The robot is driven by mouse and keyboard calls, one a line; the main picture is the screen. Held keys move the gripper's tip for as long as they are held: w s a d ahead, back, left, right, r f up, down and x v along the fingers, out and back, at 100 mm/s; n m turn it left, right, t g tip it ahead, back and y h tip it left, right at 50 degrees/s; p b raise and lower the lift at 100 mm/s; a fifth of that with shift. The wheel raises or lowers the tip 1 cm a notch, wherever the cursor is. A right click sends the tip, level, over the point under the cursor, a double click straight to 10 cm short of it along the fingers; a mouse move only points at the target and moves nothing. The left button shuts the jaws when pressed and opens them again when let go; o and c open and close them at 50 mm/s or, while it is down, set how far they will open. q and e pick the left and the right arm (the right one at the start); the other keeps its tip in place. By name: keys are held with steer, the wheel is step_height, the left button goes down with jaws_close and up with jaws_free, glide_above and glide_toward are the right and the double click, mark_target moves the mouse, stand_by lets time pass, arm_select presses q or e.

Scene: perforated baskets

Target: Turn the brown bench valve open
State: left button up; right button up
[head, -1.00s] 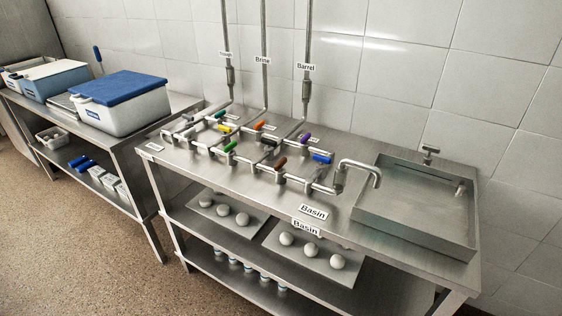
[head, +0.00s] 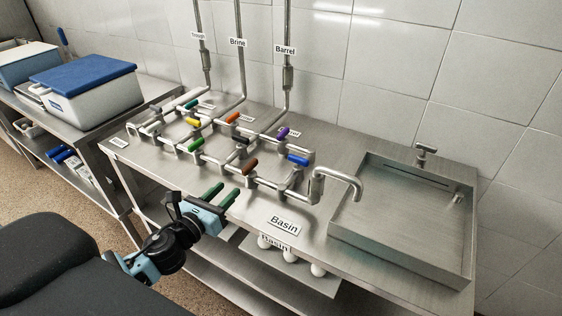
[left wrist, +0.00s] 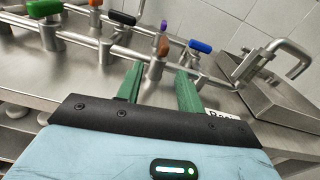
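The brown bench valve handle (head: 250,166) sits on the front pipe of the bench manifold, between the black handle (head: 241,138) and the blue handle (head: 298,160). In the left wrist view the brown handle (left wrist: 158,47) is just beyond the fingertips, slightly above the gap between them. My left gripper (head: 221,191) has green fingers spread apart with nothing between them. It is at the bench's front edge, short of the brown handle and apart from it. In the left wrist view the gripper (left wrist: 160,82) also shows open. My right gripper is in neither view.
Green (head: 196,145), yellow (head: 193,122), orange (head: 232,118) and purple (head: 283,132) handles stand close by on the pipes. A bent spout (head: 340,184) and a metal basin (head: 400,255) lie to the right. The bench front by the Basin label (head: 284,226) is clear.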

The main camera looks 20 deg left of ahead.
mark_target(243, 172)
arm_select(q)
steer(key=shift+w+d+r+m, duration=0.15)
steer(key=shift+w+r+m, duration=0.35)
steer(key=shift+m, duration=0.1)
steer(key=shift+r, duration=0.15)
steer(key=shift+w+r, duration=0.1)
steer(key=shift+w, duration=0.15)
steer(key=shift+w+d+p, duration=0.2)
steer(key=shift+w+p, duration=0.05)
steer(key=shift+w, duration=1.55)
steer(key=shift+w+d+p, duration=0.2)
steer(key=shift+w, duration=1.6)
steer(key=shift+c, duration=0.3)
jaws_close()
